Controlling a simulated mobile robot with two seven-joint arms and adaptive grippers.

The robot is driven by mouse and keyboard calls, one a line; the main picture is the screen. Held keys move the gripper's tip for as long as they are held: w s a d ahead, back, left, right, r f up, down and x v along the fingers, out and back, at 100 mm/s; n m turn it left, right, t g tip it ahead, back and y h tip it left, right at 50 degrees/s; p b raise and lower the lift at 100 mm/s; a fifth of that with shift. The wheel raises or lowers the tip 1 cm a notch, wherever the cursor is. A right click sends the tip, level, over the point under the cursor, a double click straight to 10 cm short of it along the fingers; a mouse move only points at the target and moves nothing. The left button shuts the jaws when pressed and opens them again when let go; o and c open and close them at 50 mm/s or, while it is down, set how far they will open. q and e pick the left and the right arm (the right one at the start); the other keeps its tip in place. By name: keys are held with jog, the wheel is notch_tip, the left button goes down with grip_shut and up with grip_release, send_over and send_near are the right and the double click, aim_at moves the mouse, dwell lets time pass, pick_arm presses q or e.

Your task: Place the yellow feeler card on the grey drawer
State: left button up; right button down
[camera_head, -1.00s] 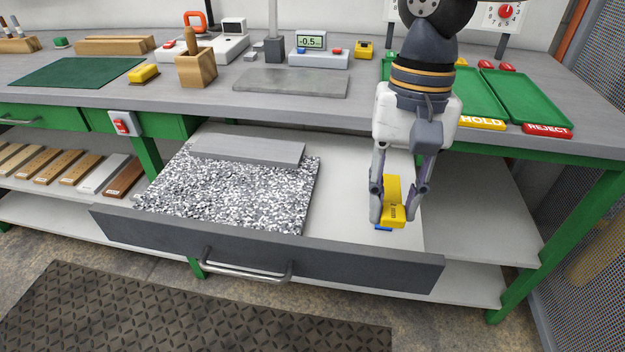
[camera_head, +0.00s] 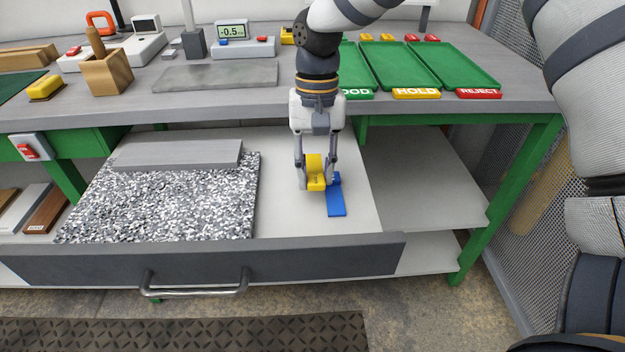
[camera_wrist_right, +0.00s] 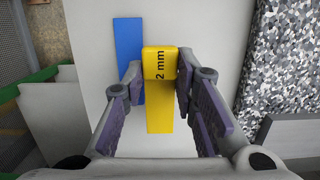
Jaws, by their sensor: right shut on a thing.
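The yellow feeler card (camera_head: 315,172) is between the fingers of my right gripper (camera_head: 317,185), over the right part of the open grey drawer (camera_head: 210,258). In the right wrist view the card (camera_wrist_right: 165,97) shows a "2 mm" mark, and the fingers of my right gripper (camera_wrist_right: 160,85) stand on both sides of it. Whether the card touches the drawer floor is hard to tell. A blue card (camera_head: 336,198) lies flat on the drawer floor (camera_head: 285,215), right beside the yellow one. My left gripper is not in view.
A speckled foam sheet (camera_head: 160,205) and a grey block (camera_head: 178,155) fill the drawer's left part. On the bench stand a wooden holder (camera_head: 107,75), a gauge display (camera_head: 232,40) and green trays (camera_head: 455,65). Bare drawer floor surrounds the cards.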

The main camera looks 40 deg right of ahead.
aim_at(316, 173)
jog(key=shift+s+f, duration=0.1)
jog(key=shift+f, duration=1.15)
jog(key=shift+f, duration=0.1)
jog(key=shift+f, duration=0.5)
jog(key=c, duration=1.3)
grip_release()
notch_tip(316, 173, up, 13)
jog(key=w+d, duration=0.1)
jog(key=shift+w, duration=0.2)
